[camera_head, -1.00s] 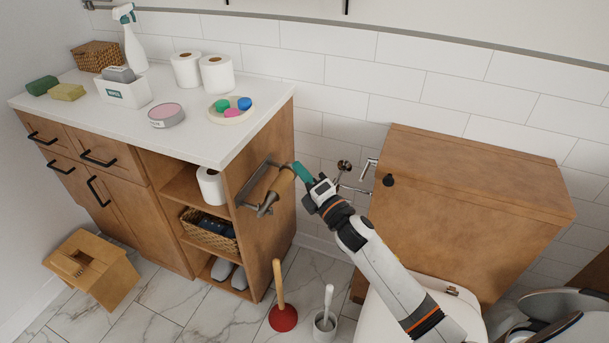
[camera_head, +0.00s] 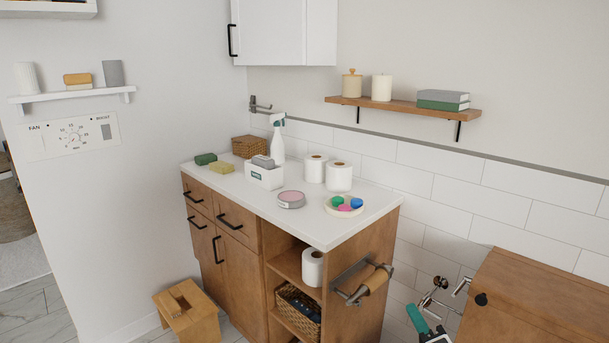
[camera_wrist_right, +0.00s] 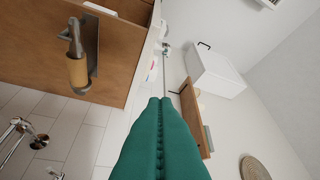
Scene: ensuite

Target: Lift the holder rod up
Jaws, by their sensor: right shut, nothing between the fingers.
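The paper holder's metal bracket (camera_head: 345,276) is fixed to the side panel of the wooden cabinet. Its rod, with a tan roller (camera_head: 376,279), carries no paper and shows beside the bracket. In the right wrist view the roller (camera_wrist_right: 77,72) and the bracket (camera_wrist_right: 92,45) are at upper left, apart from my fingers. My right gripper (camera_head: 414,313) has teal fingers and is at the lower edge of the head view, right of and below the roller. The fingers (camera_wrist_right: 160,101) are together with nothing between them. My left gripper is not in view.
The wooden box-shaped unit (camera_head: 530,300) stands to the right of my right gripper. Chrome pipe fittings (camera_head: 432,292) are on the tiled wall just behind the gripper. The white countertop (camera_head: 330,231) holds paper rolls and other items. A wooden stool (camera_head: 188,312) stands at lower left.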

